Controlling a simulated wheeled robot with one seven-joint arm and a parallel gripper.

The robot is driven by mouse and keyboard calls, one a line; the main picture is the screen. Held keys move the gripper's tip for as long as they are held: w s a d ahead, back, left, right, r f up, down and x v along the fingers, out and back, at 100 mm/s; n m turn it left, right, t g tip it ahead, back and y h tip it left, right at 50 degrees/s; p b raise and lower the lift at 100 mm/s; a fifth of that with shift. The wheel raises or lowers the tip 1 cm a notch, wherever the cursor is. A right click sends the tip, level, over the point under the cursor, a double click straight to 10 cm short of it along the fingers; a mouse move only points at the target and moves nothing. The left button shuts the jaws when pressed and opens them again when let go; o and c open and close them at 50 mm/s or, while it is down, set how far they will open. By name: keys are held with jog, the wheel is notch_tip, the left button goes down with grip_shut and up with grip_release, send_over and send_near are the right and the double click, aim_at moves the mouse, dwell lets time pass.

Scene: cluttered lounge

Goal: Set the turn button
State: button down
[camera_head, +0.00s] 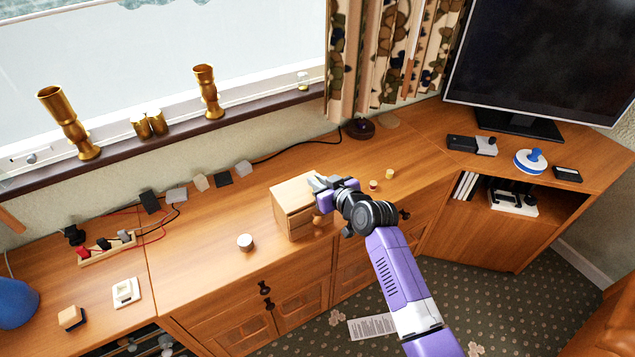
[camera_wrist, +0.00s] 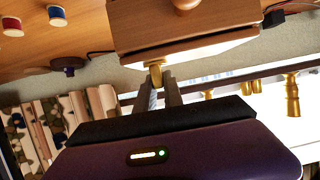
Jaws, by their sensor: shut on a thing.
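A small wooden box (camera_head: 293,222) stands on the long cabinet top, below the window. In the wrist view the box (camera_wrist: 190,30) fills the upper part, with a round wooden knob (camera_wrist: 186,4) on its face. A small brass turn button (camera_wrist: 156,75) sits at the box's edge. My gripper (camera_wrist: 158,92) is shut on this button, with its fingertips close to the box. In the head view my gripper (camera_head: 319,184) is at the box's upper right edge; there my fingers and wrist hide the button.
A white round jar (camera_head: 245,242) stands left of the box. Two small spools (camera_head: 374,185) stand to its right. Several plugs and a power strip (camera_head: 106,249) with cables lie at left. A monitor (camera_head: 550,60) stands at right. The cabinet top in front of the curtain is mostly clear.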

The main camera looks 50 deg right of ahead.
jog(key=c, duration=1.5)
grip_release()
jog(key=shift+o, duration=0.2)
jog(key=b+v, duration=0.1)
jog(key=v, duration=0.6)
jog(key=shift+s+r, duration=0.15)
jog(key=shift+s, duration=0.2)
